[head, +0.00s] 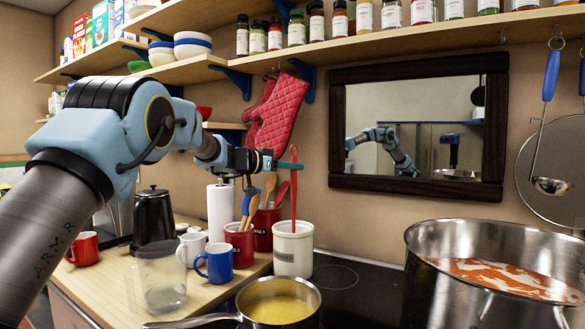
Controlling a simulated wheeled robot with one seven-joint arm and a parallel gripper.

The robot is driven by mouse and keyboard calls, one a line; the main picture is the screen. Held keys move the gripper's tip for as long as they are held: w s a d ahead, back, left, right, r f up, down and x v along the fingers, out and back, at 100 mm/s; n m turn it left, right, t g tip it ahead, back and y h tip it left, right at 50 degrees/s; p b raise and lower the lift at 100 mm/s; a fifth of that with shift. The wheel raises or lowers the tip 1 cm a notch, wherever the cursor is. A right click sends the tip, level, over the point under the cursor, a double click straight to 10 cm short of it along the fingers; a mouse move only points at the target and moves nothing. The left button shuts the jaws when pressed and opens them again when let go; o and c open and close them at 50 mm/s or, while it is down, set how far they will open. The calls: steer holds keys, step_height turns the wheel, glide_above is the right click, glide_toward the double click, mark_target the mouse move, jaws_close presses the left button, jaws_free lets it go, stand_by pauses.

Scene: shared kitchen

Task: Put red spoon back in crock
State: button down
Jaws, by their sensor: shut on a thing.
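My gripper (288,165) is shut on the upper part of a red spoon (294,200). The spoon hangs nearly upright over the white crock (293,255). Its lower end meets the crock's mouth; I cannot tell whether it is inside or just above or in front of it. A red crock (240,246) to the left holds wooden and blue-handled utensils. A second red crock (264,232) behind holds wooden utensils and what looks like a red one.
A pan of yellow liquid (279,303) stands in front of the white crock. A large steel pot (425,275) is at right. A blue mug (216,263), clear pitcher (161,278) and paper roll (221,210) stand left. Red oven mitts (280,112) hang behind; shelves are above.

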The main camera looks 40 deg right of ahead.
jaws_free()
stand_by(0.7)
steer(key=shift+a, duration=0.1)
stand_by(0.5)
steer(key=w+a+r, duration=0.1)
steer(key=a, duration=0.9)
steer(key=shift+w+a+r, duration=0.25)
steer(key=shift+a, duration=0.1)
stand_by(0.5)
stand_by(0.5)
